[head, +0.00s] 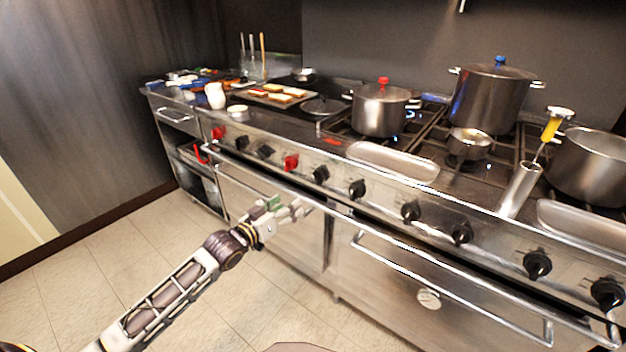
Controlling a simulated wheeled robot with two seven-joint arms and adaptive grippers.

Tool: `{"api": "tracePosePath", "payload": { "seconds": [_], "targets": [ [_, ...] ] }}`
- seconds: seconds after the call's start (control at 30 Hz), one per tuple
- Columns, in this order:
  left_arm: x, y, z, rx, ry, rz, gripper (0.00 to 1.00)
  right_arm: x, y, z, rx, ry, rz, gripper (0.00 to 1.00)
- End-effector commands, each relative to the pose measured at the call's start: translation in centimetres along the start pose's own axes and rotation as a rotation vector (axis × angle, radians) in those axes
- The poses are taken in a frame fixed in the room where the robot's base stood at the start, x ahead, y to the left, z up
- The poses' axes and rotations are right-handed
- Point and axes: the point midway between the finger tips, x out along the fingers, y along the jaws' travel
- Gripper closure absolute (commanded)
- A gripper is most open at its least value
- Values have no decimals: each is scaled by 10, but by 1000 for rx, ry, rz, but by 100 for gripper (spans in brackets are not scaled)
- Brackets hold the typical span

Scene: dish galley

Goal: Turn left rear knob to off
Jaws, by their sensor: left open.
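A row of knobs runs along the stove's steel front panel. Toward the left are a red knob (291,161) and another red knob (218,132), with black knobs between them. More black knobs, such as this black knob (321,173) and this black knob (357,189), continue to the right. I cannot tell which one is the left rear knob. My left gripper (297,209) is open and empty, in front of the oven front and below the knob row, apart from the knobs. My right gripper is not in view.
An oven handle bar (450,280) juts out at right, below the knobs. On the stovetop stand a pot with a red lid knob (379,110), a tall pot (490,98), a small pan (470,144) and a right-hand pot (590,165). The floor (130,250) at left is clear.

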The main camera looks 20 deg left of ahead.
Motion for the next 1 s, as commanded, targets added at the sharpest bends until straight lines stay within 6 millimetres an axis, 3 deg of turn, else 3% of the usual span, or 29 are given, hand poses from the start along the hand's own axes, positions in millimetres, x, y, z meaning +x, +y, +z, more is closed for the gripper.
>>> {"api": "tracePosePath", "payload": {
  "seconds": [0.53,1.0],
  "targets": [
    [-1,10,-18,-224,74,57,33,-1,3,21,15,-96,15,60],
    [-1,11,-19,-305,77,64,33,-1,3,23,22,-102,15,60]
  ]
}}
